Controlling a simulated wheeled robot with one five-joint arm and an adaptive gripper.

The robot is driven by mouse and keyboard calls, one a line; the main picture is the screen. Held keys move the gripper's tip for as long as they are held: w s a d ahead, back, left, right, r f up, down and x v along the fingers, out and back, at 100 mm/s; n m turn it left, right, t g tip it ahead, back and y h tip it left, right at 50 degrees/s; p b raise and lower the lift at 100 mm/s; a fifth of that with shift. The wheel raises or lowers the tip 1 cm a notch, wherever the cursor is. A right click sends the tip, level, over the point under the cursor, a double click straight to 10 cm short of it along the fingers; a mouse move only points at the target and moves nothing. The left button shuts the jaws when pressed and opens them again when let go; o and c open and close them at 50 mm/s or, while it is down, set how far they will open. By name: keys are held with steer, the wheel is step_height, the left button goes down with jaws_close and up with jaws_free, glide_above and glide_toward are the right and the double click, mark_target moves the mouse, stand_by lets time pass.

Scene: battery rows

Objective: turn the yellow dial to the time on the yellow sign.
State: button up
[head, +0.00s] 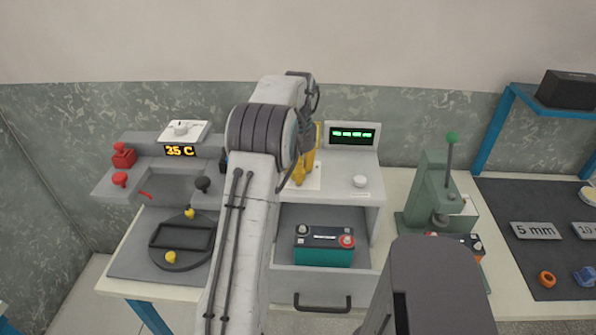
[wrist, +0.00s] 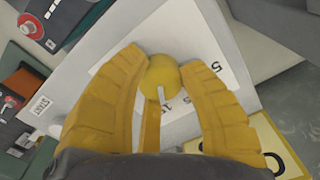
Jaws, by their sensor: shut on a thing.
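The yellow dial (wrist: 160,71) is a round knob with a white pointer line, seen in the wrist view. In the head view my gripper (head: 300,178) is over the white plate on the grey machine, and my arm hides the dial. The yellow sign (wrist: 262,146) is partly cut off in the wrist view, and its time cannot be read.
A display (head: 352,134) with green characters stands behind the machine, near a white knob (head: 360,181). Below is an open bay with a teal battery (head: 324,246). A green press (head: 437,190) stands at right.

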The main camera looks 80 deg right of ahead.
steer(key=shift+c, duration=0.3)
steer(key=n+p, duration=0.2)
steer(key=n, duration=0.2)
steer(key=n+p, duration=0.1)
steer(key=n, duration=0.3)
steer(key=shift+n, duration=0.3)
steer(key=n+p, duration=0.1)
steer(key=n, duration=0.3)
steer(key=shift+f+n, duration=0.1)
steer(key=shift+n, duration=0.2)
steer(key=shift+a+n+p, duration=0.1)
steer(key=shift+n+p, duration=0.3)
steer(key=shift+n, duration=1.9)
steer(key=shift+f, duration=0.1)
steer(key=o, duration=1.2)
